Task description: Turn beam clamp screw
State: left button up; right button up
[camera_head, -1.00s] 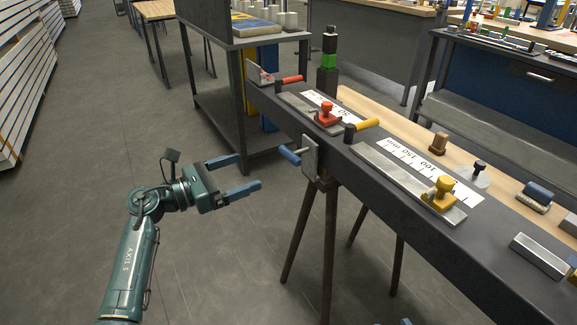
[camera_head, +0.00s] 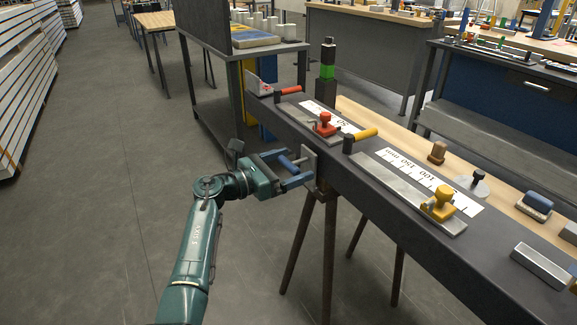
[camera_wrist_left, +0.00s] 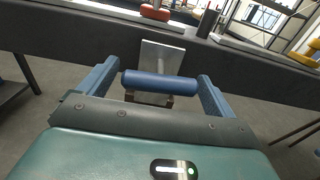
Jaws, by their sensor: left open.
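The beam clamp's blue screw handle (camera_head: 288,165) sticks out from a grey clamp plate (camera_head: 309,164) on the near side of the dark beam (camera_head: 400,205). My left gripper (camera_head: 295,168) is open, with one finger on each side of the blue handle. My right gripper is not in view.
On the beam are a red-knobbed block (camera_head: 324,126), a yellow-handled clamp (camera_head: 362,139), a yellow-knobbed block (camera_head: 440,203) and a ruler strip (camera_head: 430,178). Trestle legs (camera_head: 325,255) stand under the beam. The floor on the left is clear.

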pick_arm(q)
jog(key=shift+c, duration=0.3)
jog(key=c, duration=0.8)
